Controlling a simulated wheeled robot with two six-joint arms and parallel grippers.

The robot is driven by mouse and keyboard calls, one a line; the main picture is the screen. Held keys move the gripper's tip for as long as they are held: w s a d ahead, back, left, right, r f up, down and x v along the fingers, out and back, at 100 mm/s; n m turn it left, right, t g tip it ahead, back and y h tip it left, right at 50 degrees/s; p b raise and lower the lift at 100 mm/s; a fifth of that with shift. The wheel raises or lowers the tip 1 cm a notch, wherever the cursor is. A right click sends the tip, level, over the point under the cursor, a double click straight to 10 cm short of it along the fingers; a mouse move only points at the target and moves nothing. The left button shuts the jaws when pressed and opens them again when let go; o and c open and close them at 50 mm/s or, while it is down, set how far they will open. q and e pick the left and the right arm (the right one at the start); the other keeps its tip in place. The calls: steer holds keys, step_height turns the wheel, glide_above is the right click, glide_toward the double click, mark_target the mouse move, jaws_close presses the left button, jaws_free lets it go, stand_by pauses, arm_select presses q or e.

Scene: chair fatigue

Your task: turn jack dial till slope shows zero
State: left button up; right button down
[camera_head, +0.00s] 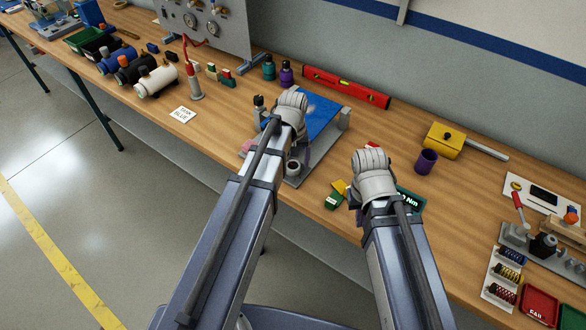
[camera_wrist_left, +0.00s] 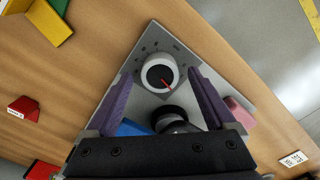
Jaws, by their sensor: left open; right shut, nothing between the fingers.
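The jack dial (camera_wrist_left: 158,75) is a round white knob with a black face and a red pointer, on a grey plate with tick marks. In the head view the dial (camera_head: 293,166) shows beside my left arm, near the front of the jack's grey base and blue top (camera_head: 319,112). My left gripper (camera_wrist_left: 161,76) is open, its purple fingers on either side of the dial; I cannot tell whether they touch it. My right gripper (camera_head: 372,178) is shut and empty, right of the jack. I cannot make out a slope reading.
A red spirit level (camera_head: 345,87) lies behind the jack. A green "Nm" display (camera_head: 411,201) and yellow and green blocks (camera_head: 335,198) sit near my right gripper. A purple cup (camera_head: 426,161) and yellow tool (camera_head: 444,141) stand farther right. The table front left is mostly clear.

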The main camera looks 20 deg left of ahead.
arm_select(q)
steer(key=shift+f, duration=0.25)
steer(key=c, duration=1.4)
